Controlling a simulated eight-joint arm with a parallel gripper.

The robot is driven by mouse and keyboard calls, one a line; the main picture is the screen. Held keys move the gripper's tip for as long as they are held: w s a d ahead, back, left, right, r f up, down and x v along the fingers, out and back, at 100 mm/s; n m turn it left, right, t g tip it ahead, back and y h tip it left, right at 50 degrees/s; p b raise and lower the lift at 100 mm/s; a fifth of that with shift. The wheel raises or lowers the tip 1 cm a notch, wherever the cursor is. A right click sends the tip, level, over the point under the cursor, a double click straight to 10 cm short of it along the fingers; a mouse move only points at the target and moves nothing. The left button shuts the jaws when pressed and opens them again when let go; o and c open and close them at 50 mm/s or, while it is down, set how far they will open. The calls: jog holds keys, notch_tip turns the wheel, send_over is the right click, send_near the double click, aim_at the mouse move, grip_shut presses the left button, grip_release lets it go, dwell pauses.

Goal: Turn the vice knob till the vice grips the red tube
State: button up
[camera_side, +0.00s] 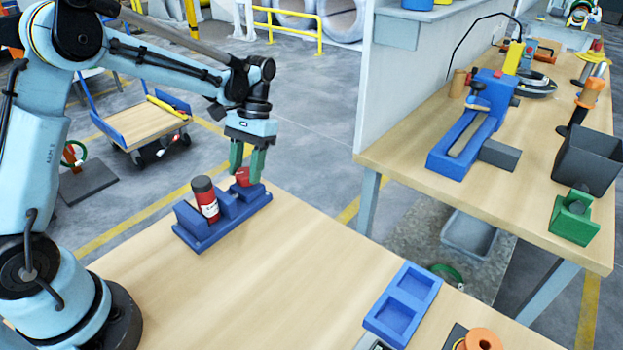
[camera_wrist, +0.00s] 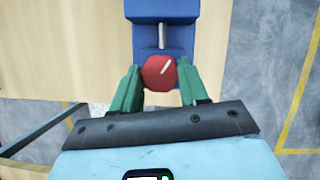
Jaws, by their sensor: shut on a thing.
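The blue vice (camera_side: 198,238) lies near the far edge of the wooden table. The red tube (camera_side: 206,203), with a dark cap and a white label, stands upright between the vice's blocks. I cannot tell whether the jaws touch it. The red knob (camera_side: 242,175) is at the vice's right end. My gripper (camera_side: 248,172) points down with its green fingers shut on the knob. In the wrist view the knob (camera_wrist: 158,71) shows a pale slanted line on top, with a green finger of my gripper (camera_wrist: 159,84) on either side. The red tube is not visible there.
A blue tray with two recesses (camera_side: 403,303) lies at the front right of the table, near an orange spool (camera_side: 482,339). The middle of the table is clear. A second workbench (camera_side: 400,150) at the right holds tools and bins. A flat cart (camera_side: 140,125) stands behind.

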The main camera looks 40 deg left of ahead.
jog(key=m+y, duration=0.2)
jog(key=m, duration=0.3)
jog(key=shift+d+m, duration=0.15)
jog(key=shift+m, duration=0.15)
jog(key=shift+d+m+t+y, duration=0.1)
jog(key=shift+m+t+y, duration=0.25)
jog(key=shift+m, duration=0.75)
jog(key=shift+m+t+y, duration=0.25)
jog(key=shift+m+y, duration=0.2)
jog(key=shift+m, duration=0.65)
jog(key=o, duration=0.8)
jog(key=shift+r, duration=0.1)
jog(key=v, duration=1.2)
jog(key=shift+s+d, duration=0.1)
jog(key=shift+s, duration=0.1)
